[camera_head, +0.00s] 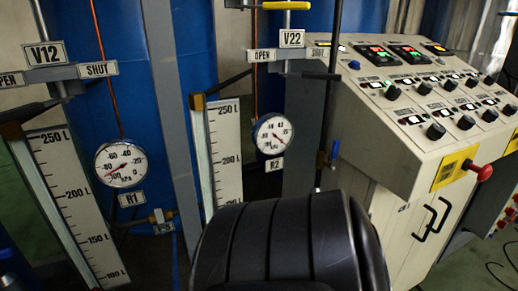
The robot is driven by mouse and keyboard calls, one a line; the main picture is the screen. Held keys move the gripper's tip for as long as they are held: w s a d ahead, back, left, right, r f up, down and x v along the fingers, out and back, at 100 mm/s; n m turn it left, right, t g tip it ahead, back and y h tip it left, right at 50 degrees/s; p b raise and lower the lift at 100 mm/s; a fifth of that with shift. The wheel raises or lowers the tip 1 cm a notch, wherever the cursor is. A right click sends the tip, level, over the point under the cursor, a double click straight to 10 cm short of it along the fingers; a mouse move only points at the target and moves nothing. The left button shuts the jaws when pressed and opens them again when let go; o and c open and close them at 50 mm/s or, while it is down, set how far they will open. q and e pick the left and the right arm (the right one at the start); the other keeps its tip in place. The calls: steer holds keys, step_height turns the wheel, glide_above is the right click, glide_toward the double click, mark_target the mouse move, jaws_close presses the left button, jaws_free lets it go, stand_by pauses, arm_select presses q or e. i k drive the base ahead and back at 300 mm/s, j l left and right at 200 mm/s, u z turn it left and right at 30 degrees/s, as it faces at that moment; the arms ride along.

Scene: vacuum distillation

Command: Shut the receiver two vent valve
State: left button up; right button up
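The receiver two vent valve carries the V22 tag (291,38) at the top middle of the head view. An OPEN plate (262,55) is on its left and a SHUT plate (318,53) is on its right, partly hidden by a dark upright rod. A black lever (229,83) slants down and left below the OPEN plate, on the OPEN side. Neither of my grippers shows. A large black ribbed shape at the bottom middle looks like part of my own arm.
The V12 valve tag (45,54) is at the left. Gauges R1 (121,164) and R2 (272,134) hang beside level scales (226,150). A control cabinet (425,95) with a red knob (480,171) fills the right. The dark rod (328,110) stands just right of V22.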

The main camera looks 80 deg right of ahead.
mark_target(336, 147)
steer(key=z, duration=3.2)
steer(key=i+l, duration=0.15)
steer(key=l, duration=0.15)
steer(key=i+l+u, duration=0.1)
steer(key=l, duration=0.2)
steer(key=i+l, duration=0.2)
steer(key=i+l+u, duration=0.1)
steer(key=l, duration=0.3)
steer(key=i, duration=0.05)
